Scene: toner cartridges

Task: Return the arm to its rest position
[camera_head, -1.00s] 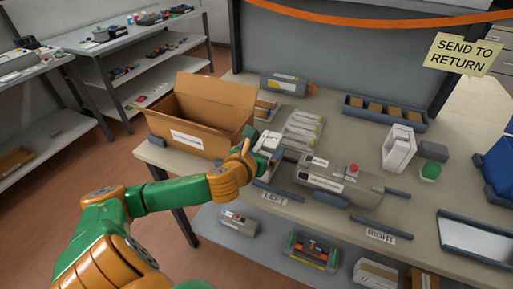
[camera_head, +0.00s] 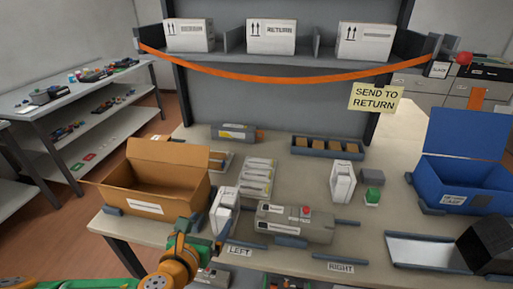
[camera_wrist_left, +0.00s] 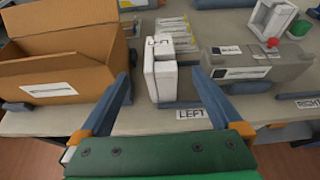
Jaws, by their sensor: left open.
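My left arm, green and orange, comes in at the bottom left of the head view. Its gripper (camera_head: 208,240) is open and empty at the table's front edge, partly overlapping the view of a white upright cartridge box (camera_head: 226,208). In the left wrist view the two blue-grey fingers (camera_wrist_left: 163,80) are spread apart. The white box (camera_wrist_left: 160,72) stands upright on the table beyond them, appearing between the fingertips with a gap on each side. My right gripper is in no view.
An open cardboard box (camera_head: 150,190) stands left of the white box. A grey device with a red button (camera_head: 293,222) lies to its right. The table (camera_head: 290,182) also holds another white unit (camera_head: 342,182) and a blue bin (camera_head: 460,198). An orange strap (camera_head: 290,81) spans behind.

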